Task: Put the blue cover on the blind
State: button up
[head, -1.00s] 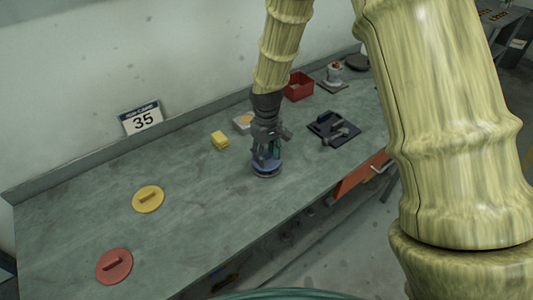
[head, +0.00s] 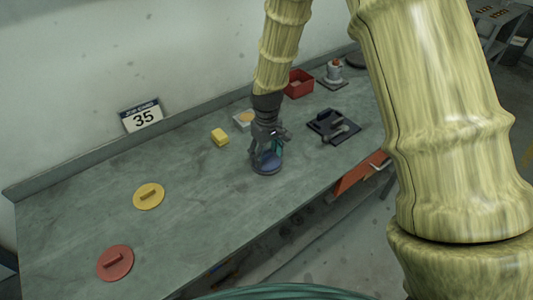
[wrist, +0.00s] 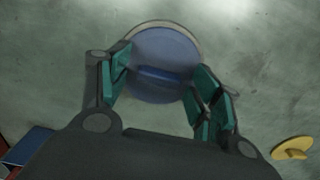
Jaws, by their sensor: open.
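The blue cover (head: 266,160), a round disc with a raised bar handle, lies on a low round grey base that looks like the blind (head: 265,172), near the table's front edge. In the wrist view the blue cover (wrist: 160,52) covers most of the disc below, whose pale rim (wrist: 150,25) shows along the top edge. Whether the cover is fully seated is hard to tell. My gripper (head: 270,144) is open just above the cover. In the wrist view its teal fingers (wrist: 160,85) stand apart on either side of the bar, with nothing held between them.
A yellow cover (head: 148,196) and a red cover (head: 115,262) lie on the left of the table (head: 205,225). The left table is largely clear.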

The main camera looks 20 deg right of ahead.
aim_at(266, 155)
notch_tip(266, 155, up, 12)
jog(key=b, duration=0.3)
dwell(0.5)
jog(key=shift+r, duration=0.15)
